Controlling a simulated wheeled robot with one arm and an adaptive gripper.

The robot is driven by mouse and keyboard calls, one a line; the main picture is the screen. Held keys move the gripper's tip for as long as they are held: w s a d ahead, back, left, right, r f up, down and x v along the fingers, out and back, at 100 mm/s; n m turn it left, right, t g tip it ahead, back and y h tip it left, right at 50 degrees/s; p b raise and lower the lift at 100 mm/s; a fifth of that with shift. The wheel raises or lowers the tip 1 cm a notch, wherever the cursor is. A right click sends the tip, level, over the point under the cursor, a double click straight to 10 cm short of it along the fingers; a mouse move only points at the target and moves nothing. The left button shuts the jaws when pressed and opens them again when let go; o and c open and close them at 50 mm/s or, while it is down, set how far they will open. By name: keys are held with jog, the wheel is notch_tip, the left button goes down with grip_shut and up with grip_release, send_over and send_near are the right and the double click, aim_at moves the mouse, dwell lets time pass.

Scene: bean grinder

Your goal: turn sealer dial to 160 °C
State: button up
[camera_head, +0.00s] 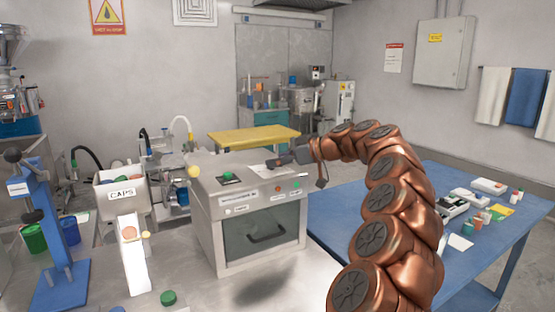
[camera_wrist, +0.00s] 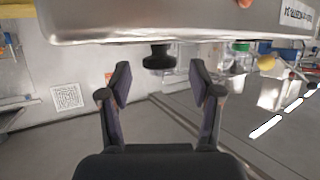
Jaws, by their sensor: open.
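The metal sealer box (camera_head: 206,206) stands in the middle of the head view, with a dark front window, a handle and small coloured buttons on its upper panel. In the wrist view its metal body (camera_wrist: 130,20) fills the top edge. A black knob (camera_wrist: 158,56), which looks like the dial, sticks out from that metal edge. My gripper (camera_wrist: 159,76) is open, with the knob between and slightly beyond its fingertips, no contact visible. In the head view my gripper (camera_head: 283,160) is over the right part of the sealer's top. The dial's scale and setting cannot be read.
A caps bin (camera_head: 121,180) and a blue press (camera_head: 40,215) stand further left. A blue table (camera_head: 335,215) with small items is at the right, partly behind my arm.

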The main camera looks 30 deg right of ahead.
jog(key=shift+w+a+f, duration=0.15)
jog(key=shift+w, duration=0.2)
jog(key=c, duration=1.1)
